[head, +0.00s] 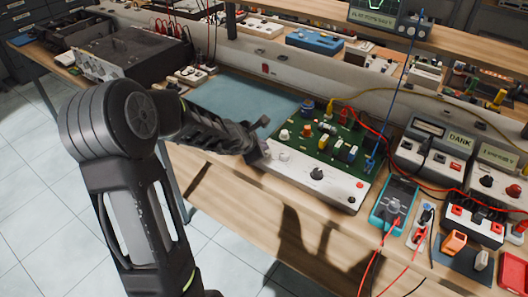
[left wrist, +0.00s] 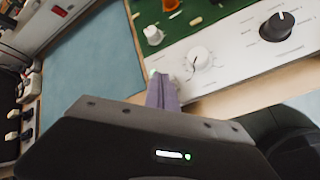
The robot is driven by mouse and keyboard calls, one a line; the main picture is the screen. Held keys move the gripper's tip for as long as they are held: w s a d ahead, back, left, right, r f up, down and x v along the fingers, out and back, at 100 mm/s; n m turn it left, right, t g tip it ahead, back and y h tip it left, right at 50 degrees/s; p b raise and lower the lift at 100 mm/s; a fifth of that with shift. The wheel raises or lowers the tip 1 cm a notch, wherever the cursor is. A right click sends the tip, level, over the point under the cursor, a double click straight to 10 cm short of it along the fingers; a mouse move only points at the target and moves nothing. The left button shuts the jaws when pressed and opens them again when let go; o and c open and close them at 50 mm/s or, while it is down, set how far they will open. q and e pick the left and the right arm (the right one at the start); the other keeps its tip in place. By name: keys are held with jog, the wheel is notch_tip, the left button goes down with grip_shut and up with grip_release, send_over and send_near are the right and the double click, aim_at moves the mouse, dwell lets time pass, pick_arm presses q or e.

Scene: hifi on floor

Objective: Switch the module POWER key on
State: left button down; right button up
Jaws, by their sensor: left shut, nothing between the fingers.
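The module is a green circuit board (head: 325,143) with a white front panel (head: 338,184), lying on the wooden bench. The panel carries a black knob (head: 317,174), which also shows in the left wrist view (left wrist: 277,26), and a white knob (left wrist: 198,58). My left gripper (head: 262,152) is shut and empty at the panel's left end, covering part of it in the head view. In the left wrist view its fingertips (left wrist: 158,82) are beside a small pale green spot (left wrist: 152,73) at the panel's edge. I cannot tell whether they touch it, or read which part is the POWER key. My right gripper is not in view.
A blue-green mat (head: 232,105) lies left of the module. A teal multimeter (head: 393,204) with red leads and several instruments stand to the right. A grey rail (head: 285,77) runs behind. Bare wood (head: 240,180) lies in front of the panel.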

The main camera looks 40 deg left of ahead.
pick_arm(q)
notch_tip(320, 180, up, 6)
jog(key=p, duration=0.5)
jog(key=shift+p, duration=0.4)
